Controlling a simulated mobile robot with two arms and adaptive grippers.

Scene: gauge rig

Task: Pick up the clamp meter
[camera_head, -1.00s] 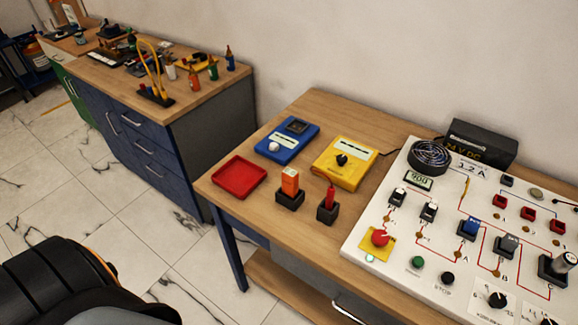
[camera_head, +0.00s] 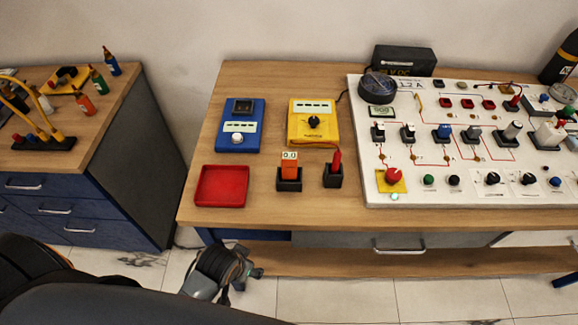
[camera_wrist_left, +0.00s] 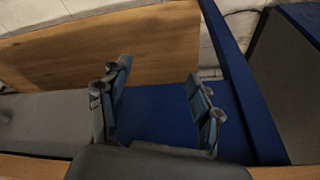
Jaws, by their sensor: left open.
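The clamp meter appears to be the small orange device (camera_head: 290,166) with a lit display on top. It stands upright in a black holder (camera_head: 289,185) on the wooden table, and its lower part is hidden in the holder. My left gripper (camera_head: 246,276) is in front of the table's front edge, low and left of the meter, apart from it. In the left wrist view the left gripper (camera_wrist_left: 158,100) has its two fingers spread with nothing between them; the meter is not in that view. My right gripper is not in view.
Left of the holder is a red tray (camera_head: 222,203), empty. A red probe (camera_head: 336,160) stands in another black holder close on the right. Behind are a blue meter (camera_head: 252,140) and a yellow meter (camera_head: 297,133). A white circuit panel (camera_head: 410,198) fills the right side.

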